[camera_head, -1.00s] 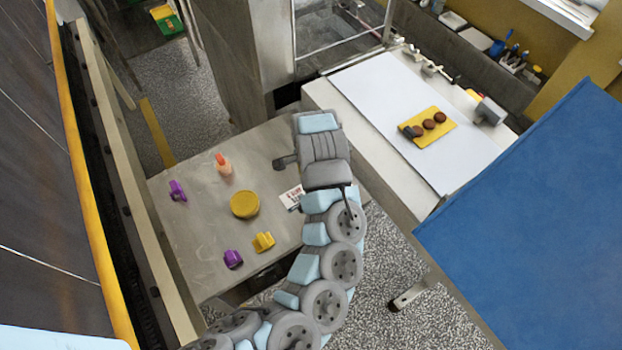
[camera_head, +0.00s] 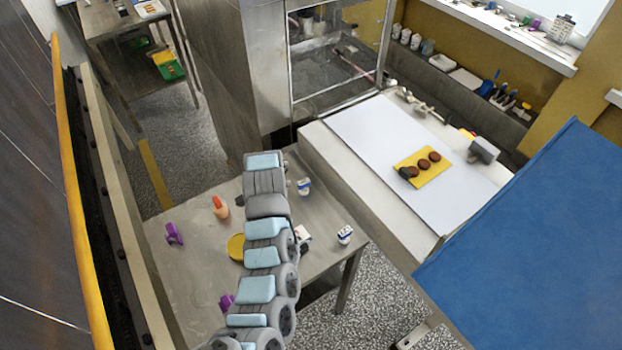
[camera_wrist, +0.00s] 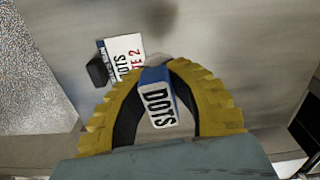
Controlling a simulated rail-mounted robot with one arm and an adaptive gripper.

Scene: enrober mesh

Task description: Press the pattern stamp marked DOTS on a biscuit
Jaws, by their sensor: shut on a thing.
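In the wrist view, my gripper (camera_wrist: 158,78) has its yellow fingers closed around a blue-and-white stamp (camera_wrist: 157,103) with DOTS on its near face. In the head view, the arm hides the held stamp and fingertips over the steel table (camera_head: 185,265). Brown biscuits (camera_head: 422,163) lie in a row on a yellow mat (camera_head: 431,174) upon the white belt (camera_head: 465,200) at right.
Two small white-and-blue items (camera_head: 304,186) (camera_head: 345,235) stand on the table. An orange-topped item (camera_head: 220,207), purple pieces (camera_head: 173,234) and a yellow disc (camera_head: 236,247) are at left. A grey block (camera_head: 484,151) stands by the belt. A large blue panel (camera_head: 540,240) is at right.

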